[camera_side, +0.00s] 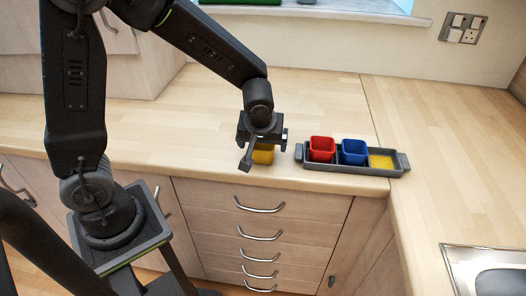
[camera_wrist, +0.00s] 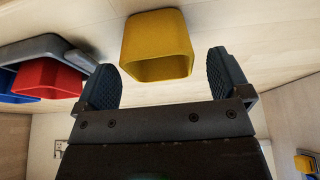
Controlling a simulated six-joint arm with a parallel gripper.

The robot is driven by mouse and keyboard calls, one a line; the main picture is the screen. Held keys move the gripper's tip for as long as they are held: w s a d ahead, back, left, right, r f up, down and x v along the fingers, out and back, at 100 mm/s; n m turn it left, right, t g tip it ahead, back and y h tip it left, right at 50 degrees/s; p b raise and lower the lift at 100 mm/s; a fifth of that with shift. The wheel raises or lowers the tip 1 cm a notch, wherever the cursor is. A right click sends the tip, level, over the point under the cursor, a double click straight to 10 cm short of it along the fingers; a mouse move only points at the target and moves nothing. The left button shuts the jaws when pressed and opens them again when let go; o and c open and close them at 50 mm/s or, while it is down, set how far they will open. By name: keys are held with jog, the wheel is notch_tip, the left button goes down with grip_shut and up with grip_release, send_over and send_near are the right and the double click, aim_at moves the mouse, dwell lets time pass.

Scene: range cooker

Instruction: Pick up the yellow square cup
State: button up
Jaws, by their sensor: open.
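The yellow square cup (camera_side: 263,155) stands on the wooden worktop, just left of the grey tray, and is partly hidden behind my gripper in the side view. In the wrist view the yellow cup (camera_wrist: 157,48) shows whole, its open mouth facing the camera. My gripper (camera_wrist: 170,80) is open and empty, with one dark finger on each side of the cup's near part. In the side view my gripper (camera_side: 262,150) is low over the worktop at the cup. I cannot tell whether a finger touches it.
The grey tray (camera_side: 340,167) holds a red cup (camera_side: 321,149), a blue cup (camera_side: 353,152) and a yellow area (camera_side: 381,162) at its right end. The worktop's front edge is close by. The worktop is clear to the left. A sink (camera_side: 487,270) is at lower right.

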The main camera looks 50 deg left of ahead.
jog(key=shift+f, duration=0.15)
jog(key=c, duration=1)
